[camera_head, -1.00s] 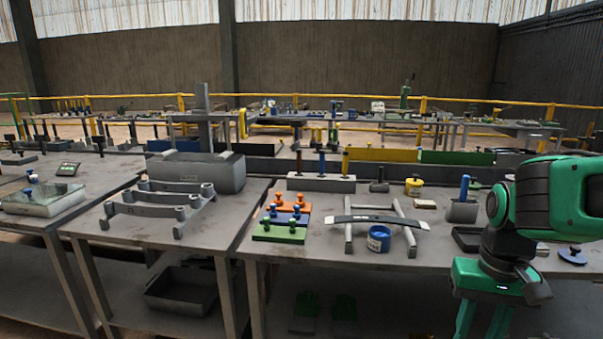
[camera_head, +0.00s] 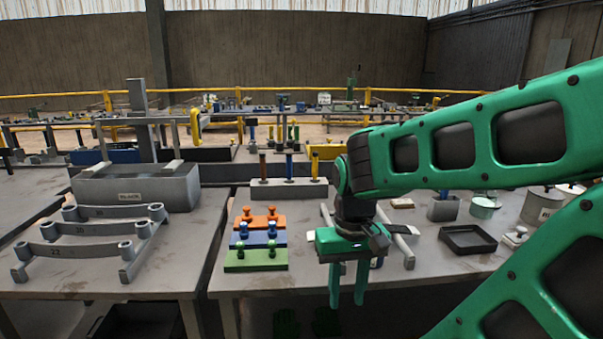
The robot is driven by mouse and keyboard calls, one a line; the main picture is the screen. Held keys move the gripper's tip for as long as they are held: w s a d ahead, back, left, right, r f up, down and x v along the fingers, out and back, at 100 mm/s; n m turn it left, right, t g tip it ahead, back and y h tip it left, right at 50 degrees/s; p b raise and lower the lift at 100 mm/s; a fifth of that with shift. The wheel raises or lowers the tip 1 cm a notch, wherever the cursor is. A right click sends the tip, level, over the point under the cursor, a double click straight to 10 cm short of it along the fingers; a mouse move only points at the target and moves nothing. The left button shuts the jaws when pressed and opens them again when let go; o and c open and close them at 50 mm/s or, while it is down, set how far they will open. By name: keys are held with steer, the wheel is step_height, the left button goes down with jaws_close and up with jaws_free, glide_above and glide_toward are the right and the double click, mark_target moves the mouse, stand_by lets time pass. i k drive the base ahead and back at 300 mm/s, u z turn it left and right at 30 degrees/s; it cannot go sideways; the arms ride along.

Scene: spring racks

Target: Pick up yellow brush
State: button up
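A grey block (camera_head: 273,193) stands at the back of the near table and holds three upright handles. The right one is yellow (camera_head: 314,166), which appears to be the yellow brush; its lower end is hidden in the block. A blue handle (camera_head: 289,166) and a brown handle (camera_head: 262,167) stand to its left. My green gripper (camera_head: 348,288) points down in front of and below the block in the picture, near the table's front edge. Its two fingers are apart with nothing between them.
Orange, blue and green plates (camera_head: 256,259) with knobs lie left of my gripper. A grey rack (camera_head: 409,250) is partly hidden behind it. A black tray (camera_head: 467,240) and several pots stand right. A grey bin (camera_head: 137,189) sits on the left table.

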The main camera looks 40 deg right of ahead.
mark_target(314, 179)
steer(key=z, duration=0.5)
steer(key=i, duration=0.9)
steer(key=z, duration=0.7)
